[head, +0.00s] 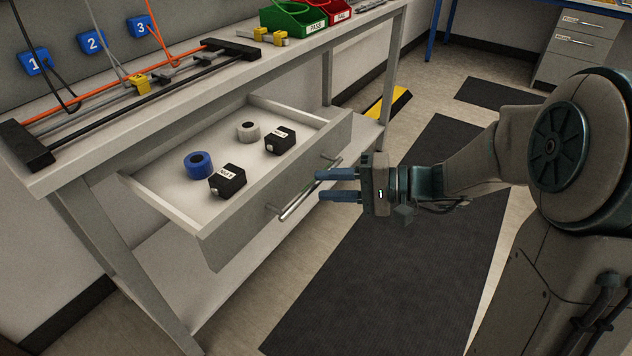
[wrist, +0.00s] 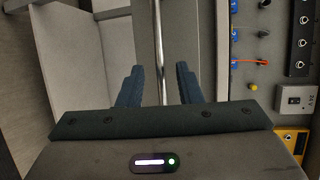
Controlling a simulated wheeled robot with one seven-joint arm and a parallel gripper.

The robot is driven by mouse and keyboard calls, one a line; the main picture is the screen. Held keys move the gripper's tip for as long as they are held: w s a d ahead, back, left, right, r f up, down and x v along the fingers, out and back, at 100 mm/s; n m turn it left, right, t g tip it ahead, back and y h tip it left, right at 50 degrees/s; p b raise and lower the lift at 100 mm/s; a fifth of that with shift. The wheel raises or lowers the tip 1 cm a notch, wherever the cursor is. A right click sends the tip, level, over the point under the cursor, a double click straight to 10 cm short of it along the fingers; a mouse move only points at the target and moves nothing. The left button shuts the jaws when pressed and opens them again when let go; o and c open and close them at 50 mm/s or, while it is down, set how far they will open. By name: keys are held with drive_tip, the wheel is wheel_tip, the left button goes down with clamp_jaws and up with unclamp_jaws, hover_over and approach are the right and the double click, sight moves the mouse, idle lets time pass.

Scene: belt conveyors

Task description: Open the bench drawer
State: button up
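The bench drawer (head: 228,238) stands pulled out from under the bench top, its inside showing. A metal bar handle (head: 298,204) runs along its front. My gripper (head: 319,184) is at the handle, its two blue fingers apart. In the wrist view, the handle (wrist: 158,50) runs lengthwise between the fingers, with a gap on each side. My gripper (wrist: 159,85) is open and holds nothing. In the drawer lie a blue tape roll (head: 198,165), a pale roll (head: 248,131) and two black boxes, one nearer (head: 227,181) and one farther (head: 280,140).
The bench top (head: 200,105) carries rails, a yellow caliper-like tool (head: 258,35), and green (head: 290,18) and red (head: 340,10) bins. A lower shelf (head: 215,290) lies under the drawer. A dark floor mat (head: 400,270) lies in front. A drawer cabinet (head: 580,45) stands at the back right.

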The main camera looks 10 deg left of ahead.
drive_tip(key=d+r+p, duration=0.1)
drive_tip(key=d+r, duration=0.1)
drive_tip(key=d, duration=0.8)
drive_tip(key=shift+s+d+p, duration=0.15)
drive_tip(key=shift+p, duration=0.15)
drive_tip(key=s+d+r+g+h+p, duration=0.1)
drive_tip(key=s+r+g+h+p, duration=0.1)
drive_tip(key=s+r+h+p, duration=0.9)
drive_tip(key=s+d+r+n+t+h+p, duration=0.1)
drive_tip(key=d+r+t+h+p, duration=0.3)
drive_tip(key=d+r+p, duration=0.5)
wheel_tip(320, 180, up, 2)
drive_tip(key=h+p, duration=0.1)
drive_tip(key=p, duration=0.5)
drive_tip(key=shift+s+r, duration=0.2)
drive_tip(key=shift+s, duration=0.1)
drive_tip(key=shift+a, duration=0.1)
